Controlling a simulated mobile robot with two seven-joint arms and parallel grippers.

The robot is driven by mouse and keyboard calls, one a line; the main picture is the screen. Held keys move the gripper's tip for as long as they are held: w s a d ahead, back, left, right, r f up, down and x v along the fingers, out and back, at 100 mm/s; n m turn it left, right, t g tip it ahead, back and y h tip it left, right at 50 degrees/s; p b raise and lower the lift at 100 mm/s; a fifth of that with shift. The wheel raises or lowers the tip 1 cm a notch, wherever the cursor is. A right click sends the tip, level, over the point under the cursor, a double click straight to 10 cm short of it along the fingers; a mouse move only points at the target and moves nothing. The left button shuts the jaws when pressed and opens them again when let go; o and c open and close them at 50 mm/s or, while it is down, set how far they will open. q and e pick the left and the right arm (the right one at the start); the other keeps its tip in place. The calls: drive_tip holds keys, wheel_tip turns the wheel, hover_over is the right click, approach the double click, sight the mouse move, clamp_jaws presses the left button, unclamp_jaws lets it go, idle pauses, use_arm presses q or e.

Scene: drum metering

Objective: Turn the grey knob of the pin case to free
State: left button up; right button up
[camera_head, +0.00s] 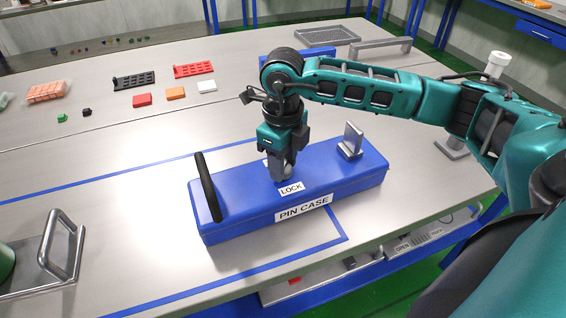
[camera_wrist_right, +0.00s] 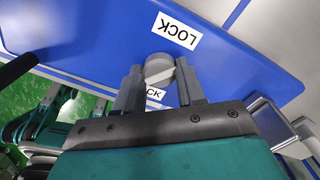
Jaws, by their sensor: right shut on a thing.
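The blue pin case (camera_head: 240,205) lies on the bench, lid down, with a "PIN CASE" label (camera_head: 303,208) on its front edge. My right gripper (camera_head: 284,172) points down at the middle of the lid. In the wrist view its two fingers (camera_wrist_right: 160,88) are shut on the round grey knob (camera_wrist_right: 158,67), one on each side. A "LOCK" label (camera_head: 291,188) shows in front of the gripper. A second label behind the gripper is mostly hidden in the head view. My left gripper is not in view.
The case has a black handle (camera_head: 207,187) at its left end and an upright metal piece (camera_head: 351,140) at its right. A metal-handled fixture (camera_head: 60,248) stands at the left front. Coloured blocks (camera_head: 176,93) and racks lie at the back.

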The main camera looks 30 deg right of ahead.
drive_tip(key=m, duration=0.5)
drive_tip(key=shift+m, duration=0.3)
drive_tip(key=shift+w+r+m, duration=0.1)
drive_tip(key=shift+m, duration=2.1)
drive_tip(key=o, duration=1.1)
drive_tip(key=shift+c, duration=0.2)
wheel_tip(320, 180, up, 13)
